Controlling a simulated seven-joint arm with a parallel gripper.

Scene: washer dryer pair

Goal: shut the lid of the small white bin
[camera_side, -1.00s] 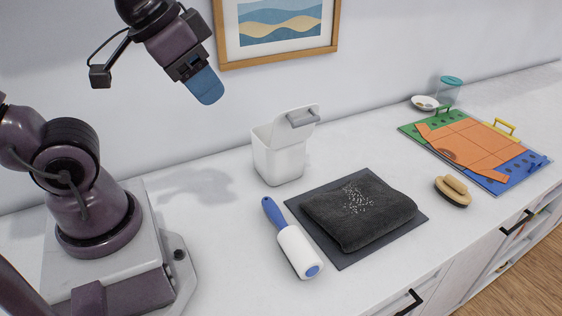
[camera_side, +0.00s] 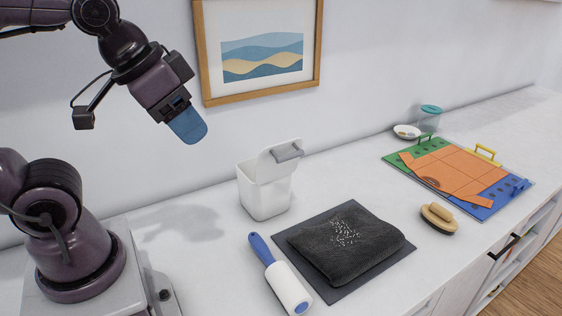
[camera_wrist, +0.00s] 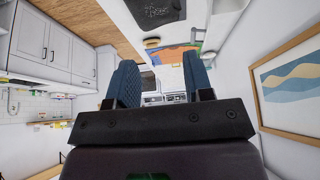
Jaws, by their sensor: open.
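The small white bin (camera_side: 264,199) stands upright on the white counter near the wall in the side view. I cannot clearly make out the bin in the wrist view.
A lint roller (camera_side: 286,284) and a speckled dark cloth (camera_side: 345,240) on a grey mat (camera_side: 338,293) lie in front of the bin. A brush (camera_side: 438,218), a coloured board (camera_side: 487,206), a small dish (camera_side: 406,132) and a jar (camera_side: 430,120) are farther right. A framed picture (camera_side: 203,55) hangs behind.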

